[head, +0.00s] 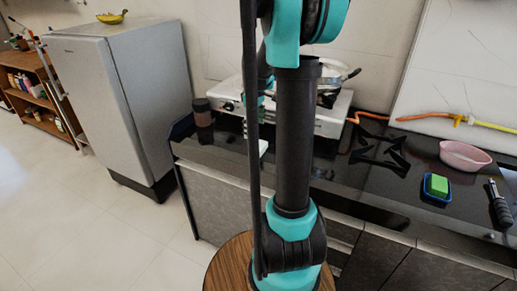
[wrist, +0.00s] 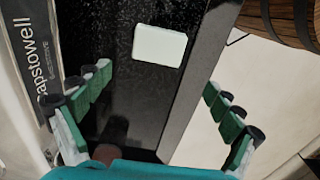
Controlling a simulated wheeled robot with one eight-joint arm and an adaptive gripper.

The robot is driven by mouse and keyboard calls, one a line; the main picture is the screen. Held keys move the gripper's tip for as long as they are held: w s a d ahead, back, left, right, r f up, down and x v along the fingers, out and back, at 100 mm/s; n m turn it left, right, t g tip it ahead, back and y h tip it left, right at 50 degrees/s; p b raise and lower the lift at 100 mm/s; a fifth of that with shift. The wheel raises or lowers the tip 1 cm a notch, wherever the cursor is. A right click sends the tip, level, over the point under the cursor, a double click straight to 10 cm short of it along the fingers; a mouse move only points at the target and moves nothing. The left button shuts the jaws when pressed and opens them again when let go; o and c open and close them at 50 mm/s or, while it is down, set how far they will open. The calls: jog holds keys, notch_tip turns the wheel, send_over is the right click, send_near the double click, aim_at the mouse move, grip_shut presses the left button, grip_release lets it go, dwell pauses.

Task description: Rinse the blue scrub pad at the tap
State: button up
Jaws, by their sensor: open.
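A pale, nearly white rectangular pad (wrist: 160,46) lies flat on the black counter near its front edge. It is the only pad-like thing in the wrist view; its colour looks whitish rather than clearly blue. In the head view a pale piece of it (head: 263,147) shows beside my arm. My gripper (wrist: 158,82) is open and empty, its green-padded fingers spread to either side below the pad in the picture, not touching it. In the head view my arm mostly hides the gripper. I see no tap in either view.
A gas stove (head: 330,118) with a pan stands behind the pad. A dark jar (head: 202,114) stands at the counter's left end. To the right are a green sponge (head: 437,185) in a blue tray, a pink bowl (head: 465,155) and an orange hose (head: 430,117). A round wooden top (head: 228,265) stands in front.

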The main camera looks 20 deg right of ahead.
aim_at(256, 144)
jog(key=shift+d+f, duration=0.2)
jog(key=shift+f, duration=1.55)
jog(key=shift+d+f, duration=0.15)
jog(key=shift+f, duration=1.6)
jog(key=c, duration=1)
jog(key=shift+r, duration=0.15)
